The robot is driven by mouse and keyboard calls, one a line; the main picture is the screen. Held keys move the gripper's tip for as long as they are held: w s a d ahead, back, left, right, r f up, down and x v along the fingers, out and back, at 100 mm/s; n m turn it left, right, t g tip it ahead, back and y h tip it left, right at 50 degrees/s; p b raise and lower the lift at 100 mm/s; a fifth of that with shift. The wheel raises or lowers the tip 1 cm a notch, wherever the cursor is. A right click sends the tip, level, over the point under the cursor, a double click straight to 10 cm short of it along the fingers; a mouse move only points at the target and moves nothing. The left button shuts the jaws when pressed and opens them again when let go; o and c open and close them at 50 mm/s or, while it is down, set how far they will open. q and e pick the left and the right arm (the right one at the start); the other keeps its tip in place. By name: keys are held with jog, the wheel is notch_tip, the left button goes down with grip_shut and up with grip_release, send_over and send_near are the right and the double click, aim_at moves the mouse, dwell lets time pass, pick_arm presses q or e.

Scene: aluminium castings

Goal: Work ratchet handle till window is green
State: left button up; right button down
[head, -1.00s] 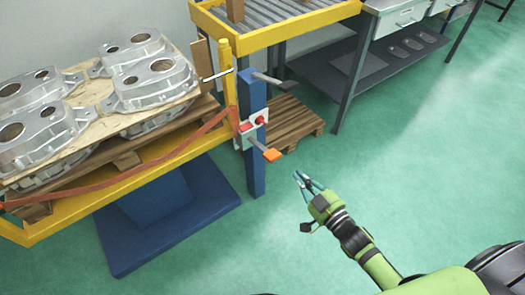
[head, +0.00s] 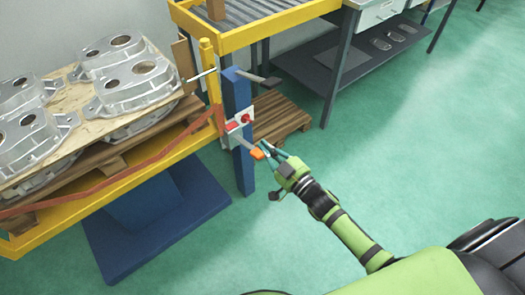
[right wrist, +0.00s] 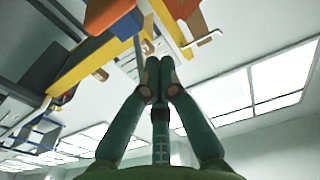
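The ratchet handle is a grey lever with an orange grip (head: 257,153), sticking out low from a white-and-red unit on a blue post (head: 240,170). The unit's small window (head: 233,126) looks red, with a red knob beside it. My right gripper (head: 267,150) has teal fingers right at the grip's outer end; they look spread, and I cannot tell if they touch it. In the right wrist view the fingers (right wrist: 159,65) stretch up the picture, with an orange part (right wrist: 105,15) to their upper left. My left gripper is not in view.
An orange strap (head: 130,170) runs along the yellow frame (head: 110,184) that carries a wooden pallet of aluminium castings (head: 125,85). A dark-tipped lever (head: 262,78) sticks out above the unit. A second pallet (head: 283,118) lies behind. The green floor to the right is clear.

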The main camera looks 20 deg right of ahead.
aim_at(262, 157)
jog(key=w, duration=0.2)
jog(key=a, duration=0.1)
jog(key=shift+w+f, duration=0.3)
jog(key=shift+w, duration=0.1)
jog(key=shift+s+d+f, duration=0.1)
jog(key=shift+s+f, duration=0.15)
jog(key=shift+f, duration=0.55)
jog(key=shift+s+d+f+b, duration=0.1)
jog(key=shift+s+f+b, duration=0.2)
jog(key=shift+f, duration=0.5)
